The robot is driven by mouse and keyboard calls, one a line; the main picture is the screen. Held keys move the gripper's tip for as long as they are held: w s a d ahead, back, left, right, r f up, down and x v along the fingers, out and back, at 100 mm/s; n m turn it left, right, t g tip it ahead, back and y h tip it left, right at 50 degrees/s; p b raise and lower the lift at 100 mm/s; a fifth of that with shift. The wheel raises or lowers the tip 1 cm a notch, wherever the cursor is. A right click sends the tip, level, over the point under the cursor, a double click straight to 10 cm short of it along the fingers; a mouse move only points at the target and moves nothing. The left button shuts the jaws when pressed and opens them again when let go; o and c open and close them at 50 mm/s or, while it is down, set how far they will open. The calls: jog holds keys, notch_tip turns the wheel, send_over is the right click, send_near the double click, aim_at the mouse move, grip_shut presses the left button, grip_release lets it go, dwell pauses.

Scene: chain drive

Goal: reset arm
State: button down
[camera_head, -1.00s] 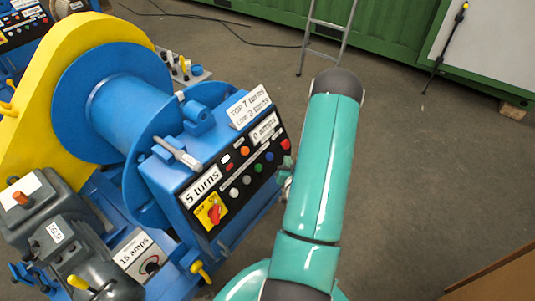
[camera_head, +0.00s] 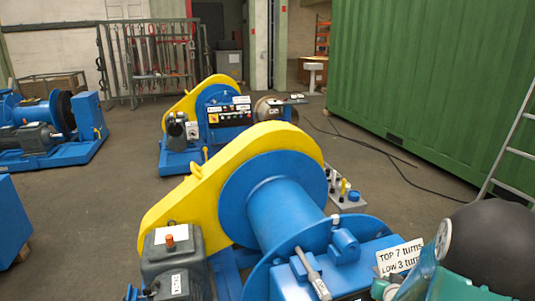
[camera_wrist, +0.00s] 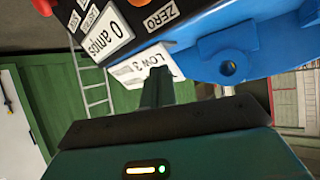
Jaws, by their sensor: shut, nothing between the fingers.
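The arm is mine; in the head view its teal links and black joint (camera_head: 495,245) fill the lower right corner. My gripper (camera_wrist: 156,88) shows in the wrist view as narrow dark fingers above a dark bar; they are shut and empty. The fingertips overlap the white "LOW 3" sign (camera_wrist: 148,70) in the picture; whether they touch it I cannot tell. The blue winch drum (camera_head: 285,210) with its yellow guard (camera_head: 235,170) stands just left of my arm. Its "TOP 7 turns" sign (camera_head: 401,256) is beside my arm.
The winch's control panel (camera_wrist: 115,25) is close above the fingers in the wrist view. A green container (camera_head: 430,90) and a ladder (camera_head: 508,150) stand to the right. Another winch (camera_head: 205,115) stands behind. Cables lie across the floor (camera_head: 390,185), which is otherwise open there.

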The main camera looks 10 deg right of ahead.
jog(key=s+a+r+n+g+y, duration=0.2)
jog(key=a+r+n+y, duration=0.1)
jog(key=a+r, duration=1.25)
jog(key=s+a+r+n+g+y, duration=0.1)
jog(key=s+a+r, duration=0.1)
jog(key=s+a, duration=0.6)
jog(key=s+a+r+n+g+y, duration=0.1)
jog(key=s+a+r+n, duration=0.1)
jog(key=s+a, duration=0.5)
jog(key=shift+s+a+r+g+y, duration=0.35)
jog(key=shift+a+r+g+y, duration=0.05)
jog(key=shift+r, duration=0.2)
jog(key=shift+d, duration=0.15)
